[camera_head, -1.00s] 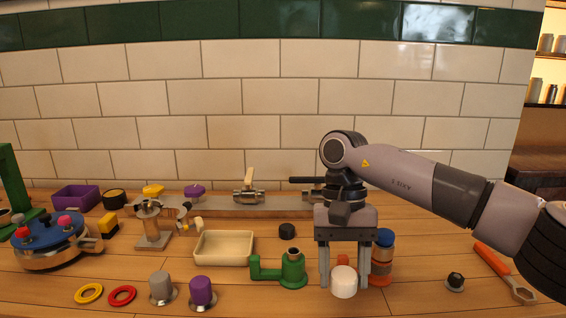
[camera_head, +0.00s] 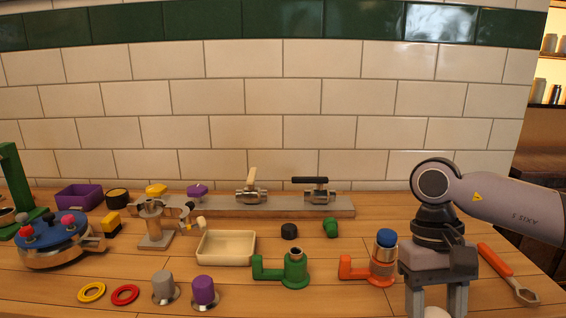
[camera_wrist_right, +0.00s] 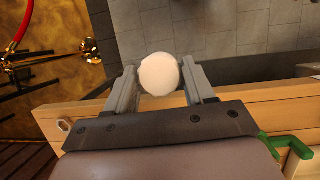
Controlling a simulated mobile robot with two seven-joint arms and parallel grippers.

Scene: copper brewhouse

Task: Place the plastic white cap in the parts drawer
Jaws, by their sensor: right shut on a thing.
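The white cap (camera_wrist_right: 159,75) is round and held between the two fingers of my right gripper (camera_wrist_right: 162,88) in the right wrist view. In the head view the cap (camera_head: 436,313) barely shows at the bottom edge, between the fingers of my right gripper (camera_head: 436,303). In the right wrist view the cap appears beyond the wooden bench edge, with grey floor tiles behind it. I cannot make out the parts drawer for certain in either view. My left gripper is not in view.
An orange pipe fitting (camera_head: 354,270) with a blue-topped part (camera_head: 386,238) stands left of my right gripper. An orange wrench (camera_head: 508,273) lies to its right. A green fitting (camera_head: 293,272) and cream tray (camera_head: 227,248) stand further left. In the wrist view, a dark ledge (camera_wrist_right: 265,70) crosses the right side.

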